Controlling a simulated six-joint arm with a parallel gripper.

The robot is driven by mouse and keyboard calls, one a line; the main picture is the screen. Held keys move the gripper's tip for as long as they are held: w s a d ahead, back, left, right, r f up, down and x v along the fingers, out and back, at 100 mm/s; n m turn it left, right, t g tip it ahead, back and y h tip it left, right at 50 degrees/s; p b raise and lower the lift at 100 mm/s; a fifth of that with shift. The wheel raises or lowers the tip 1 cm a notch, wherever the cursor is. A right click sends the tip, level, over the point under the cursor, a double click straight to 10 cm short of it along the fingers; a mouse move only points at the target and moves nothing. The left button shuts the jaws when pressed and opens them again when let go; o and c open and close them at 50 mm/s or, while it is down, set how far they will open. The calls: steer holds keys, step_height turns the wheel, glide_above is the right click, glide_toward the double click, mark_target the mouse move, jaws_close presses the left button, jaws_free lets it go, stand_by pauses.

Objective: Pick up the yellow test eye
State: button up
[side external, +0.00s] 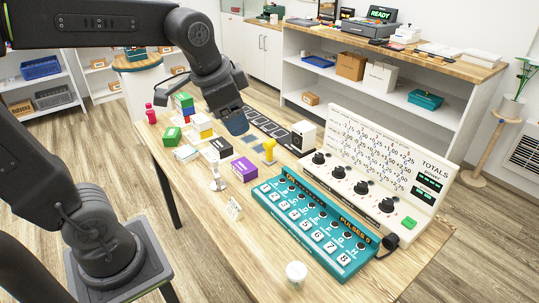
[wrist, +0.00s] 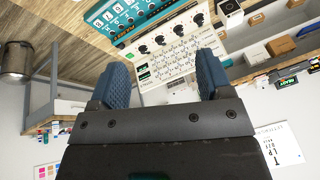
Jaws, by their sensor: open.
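The yellow test eye (side external: 269,147) stands upright on the wooden table in the side external view, behind the teal button panel. My gripper (side external: 236,122) is above the table, to the left of the yellow test eye and apart from it. In the wrist view my gripper (wrist: 160,80) has its two blue fingers spread wide with nothing between them. The yellow test eye does not show in the wrist view.
The teal panel (side external: 338,262) and the white totals panel (side external: 425,208) fill the table's right. Small boxes, among them a purple box (side external: 244,169) and a black box (side external: 220,147), and a white stand (side external: 217,184) are close by.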

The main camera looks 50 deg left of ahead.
steer(key=w+a+m+g, duration=0.1)
steer(key=w+a+m, duration=0.35)
steer(key=w, duration=0.65)
steer(key=m+g+y, duration=0.2)
steer(key=m+g, duration=0.2)
steer(key=m, duration=0.4)
glide_above(270, 141)
steer(key=d, duration=0.4)
step_height(270, 141, down, 19)
steer(key=x, duration=0.8)
steer(key=shift+w+a+f, duration=0.1)
steer(key=shift+w+a, duration=0.15)
steer(key=shift+a+x, duration=0.15)
steer(key=shift+x, duration=1.35)
steer(key=shift+a+x, duration=0.2)
steer(key=shift+x, duration=1.35)
steer(key=shift+r, duration=0.2)
steer(key=c, duration=1.1)
